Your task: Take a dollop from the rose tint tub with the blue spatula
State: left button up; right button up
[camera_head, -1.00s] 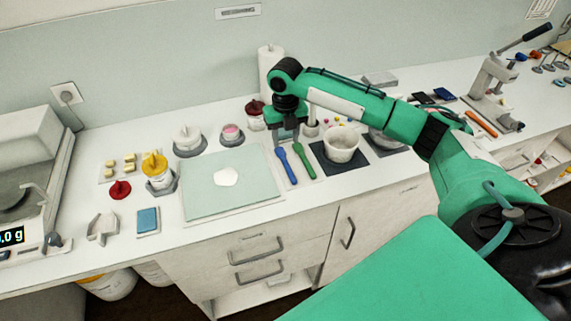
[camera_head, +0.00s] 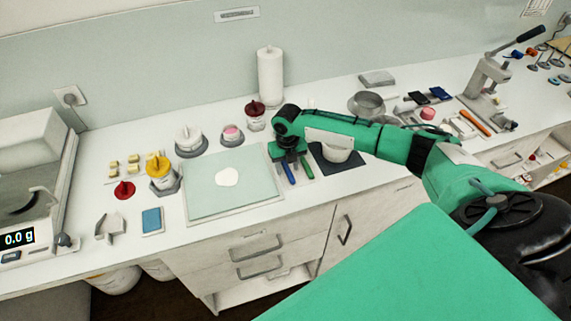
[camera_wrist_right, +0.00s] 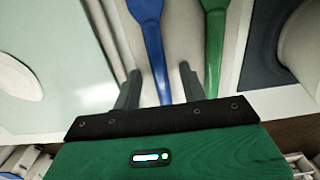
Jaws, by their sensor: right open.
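My right gripper (camera_head: 288,155) is low over the counter at the right edge of the pale green board, pointing down. In the right wrist view its two fingers (camera_wrist_right: 160,78) are open, with the blue spatula (camera_wrist_right: 154,45) running between them. The open tub with pink content, apparently the rose tint tub (camera_head: 231,135), stands in a grey holder behind the board. My left gripper is not in view.
The pale green board (camera_head: 205,200) holds a white blob (camera_head: 227,177). A white bowl (camera_head: 337,152) on a dark mat is right of the spatulas, partly behind my arm.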

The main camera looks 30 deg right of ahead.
grip_shut()
